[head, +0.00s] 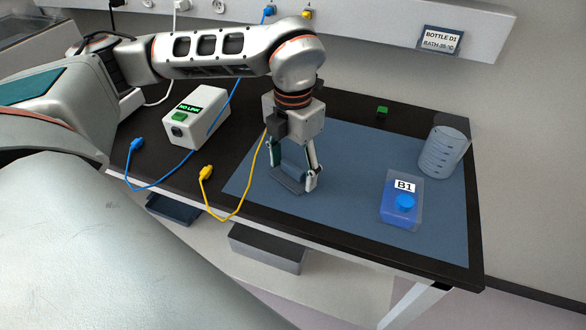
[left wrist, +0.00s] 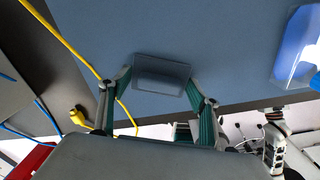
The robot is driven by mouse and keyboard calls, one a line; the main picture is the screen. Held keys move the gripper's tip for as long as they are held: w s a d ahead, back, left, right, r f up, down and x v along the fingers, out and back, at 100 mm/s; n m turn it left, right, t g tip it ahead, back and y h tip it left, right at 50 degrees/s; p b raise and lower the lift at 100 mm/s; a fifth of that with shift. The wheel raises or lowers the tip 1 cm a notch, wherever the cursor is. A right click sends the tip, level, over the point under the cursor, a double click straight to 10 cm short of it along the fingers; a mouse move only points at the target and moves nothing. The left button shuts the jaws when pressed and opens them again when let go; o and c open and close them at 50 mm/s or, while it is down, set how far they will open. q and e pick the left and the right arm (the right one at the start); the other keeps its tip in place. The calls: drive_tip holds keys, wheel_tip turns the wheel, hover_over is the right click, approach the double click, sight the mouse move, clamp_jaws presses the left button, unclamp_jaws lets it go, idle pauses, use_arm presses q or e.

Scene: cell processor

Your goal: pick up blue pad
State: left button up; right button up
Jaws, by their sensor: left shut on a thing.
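The blue pad (head: 290,171) is a small blue-grey block at the left part of the large blue mat (head: 345,205). My left gripper (head: 292,179) points down over the mat and is shut on the pad, one finger at each side. The left wrist view shows the pad (left wrist: 161,73) between the two fingertips of the left gripper (left wrist: 162,84). I cannot tell whether the pad touches the mat or is just above it. My right gripper does not show.
A clear container with blue liquid, labelled B1 (head: 402,200), and a ribbed clear cylinder (head: 443,152) stand at the right. A white box (head: 195,117) with a green button stands left. A yellow cable (head: 247,195) and blue cable (head: 150,186) lie nearby. The mat's middle is clear.

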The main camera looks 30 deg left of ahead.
sight(293, 166)
use_arm(q)
wheel_tip(293, 166, up, 20)
drive_tip(key=p, duration=0.1)
drive_tip(key=shift+f, duration=0.15)
